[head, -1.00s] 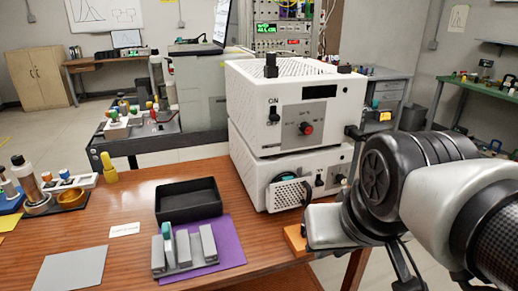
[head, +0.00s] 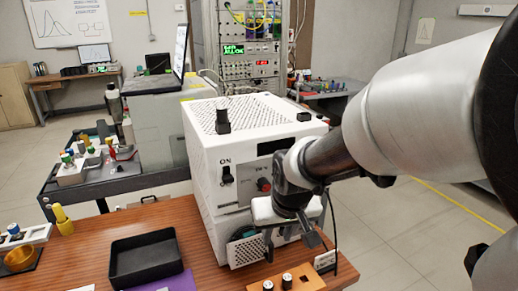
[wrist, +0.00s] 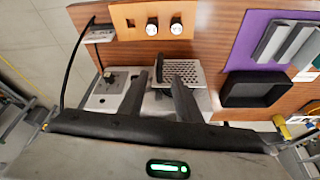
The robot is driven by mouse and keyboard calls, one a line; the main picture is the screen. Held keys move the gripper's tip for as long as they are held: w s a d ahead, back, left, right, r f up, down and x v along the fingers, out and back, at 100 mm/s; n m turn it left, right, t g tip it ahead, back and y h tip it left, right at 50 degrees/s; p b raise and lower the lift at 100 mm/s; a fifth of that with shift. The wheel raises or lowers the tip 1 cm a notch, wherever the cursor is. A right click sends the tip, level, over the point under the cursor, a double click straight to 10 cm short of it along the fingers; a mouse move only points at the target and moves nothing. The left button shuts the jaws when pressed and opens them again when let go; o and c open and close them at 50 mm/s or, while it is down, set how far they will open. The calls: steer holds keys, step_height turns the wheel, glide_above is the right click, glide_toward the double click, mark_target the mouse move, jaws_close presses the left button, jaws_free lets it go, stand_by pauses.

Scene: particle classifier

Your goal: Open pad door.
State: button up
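The pad door appears to be the white perforated panel (head: 246,252) on the lower front of the white machine (head: 228,165). It also shows in the wrist view (wrist: 190,72), where it looks shut, though the gripper partly hides it in the head view. A small dark upright piece (wrist: 158,68), perhaps its handle, stands at the panel's left edge. My gripper (head: 290,242) is in front of the lower machine, at the panel's right side. In the wrist view its two dark fingers (wrist: 160,82) are apart, with the dark piece between or just beyond their tips. Contact cannot be told.
A black tray (head: 150,258) and a purple mat (head: 168,284) lie on the wooden table (head: 88,238) left of the machine. An orange block with two knobs (wrist: 152,20) sits at the table edge near my gripper. A black cable (wrist: 76,60) hangs beside it.

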mark_target(272, 251)
steer(key=b+x, duration=0.4)
steer(key=x, duration=0.9)
steer(key=shift+f, duration=0.15)
jaws_close()
